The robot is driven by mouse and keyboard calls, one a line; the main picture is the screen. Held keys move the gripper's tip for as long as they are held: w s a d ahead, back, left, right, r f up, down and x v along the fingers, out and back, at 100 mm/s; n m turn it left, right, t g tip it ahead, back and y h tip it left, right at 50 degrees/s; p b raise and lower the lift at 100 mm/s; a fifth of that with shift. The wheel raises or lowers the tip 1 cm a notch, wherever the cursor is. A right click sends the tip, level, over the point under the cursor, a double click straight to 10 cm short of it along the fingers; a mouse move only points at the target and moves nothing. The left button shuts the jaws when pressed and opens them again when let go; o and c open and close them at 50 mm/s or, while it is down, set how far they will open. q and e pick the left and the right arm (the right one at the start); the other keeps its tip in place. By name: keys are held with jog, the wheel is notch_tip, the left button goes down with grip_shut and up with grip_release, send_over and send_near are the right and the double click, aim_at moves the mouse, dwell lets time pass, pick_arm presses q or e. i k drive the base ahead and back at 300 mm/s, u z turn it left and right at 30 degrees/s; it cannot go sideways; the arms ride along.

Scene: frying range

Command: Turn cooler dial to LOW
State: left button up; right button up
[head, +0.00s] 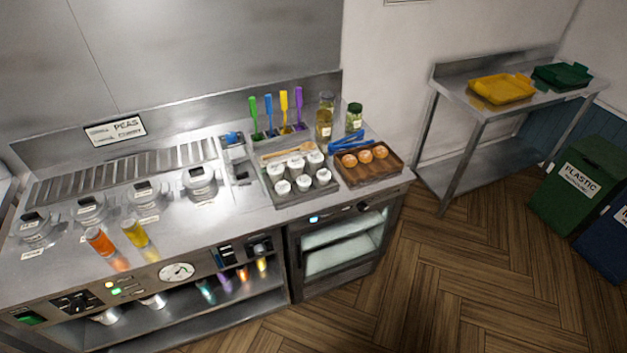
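The cooler (340,249) is a steel unit with a glass door under the right end of the counter. A small dark dial (363,207) sits on the strip above its door, towards the right. A small lit blue display (313,219) is at the left of the same strip. The dial's pointer and its LOW mark are too small to read. The cooler door looks shut. Neither of my grippers shows in the head view.
The counter above holds a tray of white tubs (329,187), a brown tray with orange items (393,174), jars and coloured utensils. A steel side table (462,101) stands at the right, near a green plastic bin (563,205). The wooden floor (440,290) before the cooler is clear.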

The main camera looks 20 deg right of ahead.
aim_at(362, 206)
jog(key=u, duration=1.15)
jog(key=k, duration=1.05)
jog(key=z, duration=1.5)
